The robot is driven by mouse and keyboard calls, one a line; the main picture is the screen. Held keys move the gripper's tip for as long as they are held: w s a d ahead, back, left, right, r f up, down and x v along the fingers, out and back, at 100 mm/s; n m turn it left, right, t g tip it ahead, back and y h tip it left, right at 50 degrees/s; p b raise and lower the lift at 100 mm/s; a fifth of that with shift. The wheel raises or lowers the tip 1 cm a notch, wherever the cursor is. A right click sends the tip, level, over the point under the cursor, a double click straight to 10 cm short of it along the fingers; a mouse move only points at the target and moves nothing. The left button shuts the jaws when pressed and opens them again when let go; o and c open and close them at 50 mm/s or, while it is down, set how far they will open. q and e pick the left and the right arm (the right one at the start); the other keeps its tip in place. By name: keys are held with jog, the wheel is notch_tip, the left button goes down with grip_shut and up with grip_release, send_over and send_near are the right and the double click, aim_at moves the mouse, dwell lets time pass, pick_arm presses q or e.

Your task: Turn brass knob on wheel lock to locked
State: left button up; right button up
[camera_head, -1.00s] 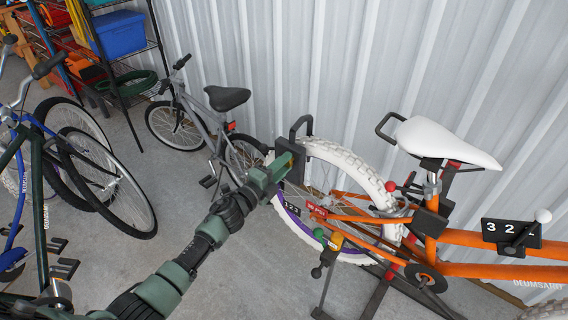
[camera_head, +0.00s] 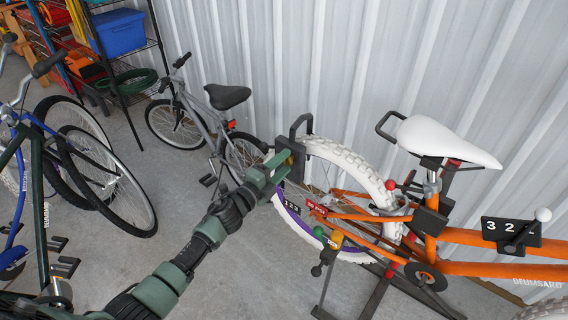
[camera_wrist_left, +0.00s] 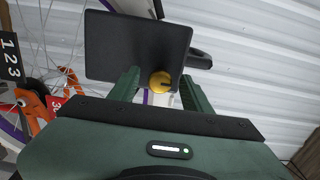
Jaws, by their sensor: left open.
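The wheel lock (camera_head: 322,148) is a black box with a black shackle at the rear of the orange bike's white tire. Its dark face fills the upper middle of the left wrist view (camera_wrist_left: 135,45). The round brass knob (camera_wrist_left: 160,82) sits near that face's lower edge, with a dark slot across it. My left gripper (camera_head: 284,167) is open in front of the lock. In the left wrist view its green fingers (camera_wrist_left: 162,88) are on either side of the knob, with visible gaps. In the head view the gripper largely covers the knob. My right gripper is not in view.
The orange bike (camera_head: 460,240) with a white saddle (camera_head: 446,142) stands on a dark stand at right. A corrugated wall (camera_head: 330,60) rises behind. A grey bike (camera_head: 205,110) and dark bikes at left stand apart, with bare floor between.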

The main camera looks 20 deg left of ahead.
pick_arm(q)
jog(key=v, duration=0.7)
dwell(0.3)
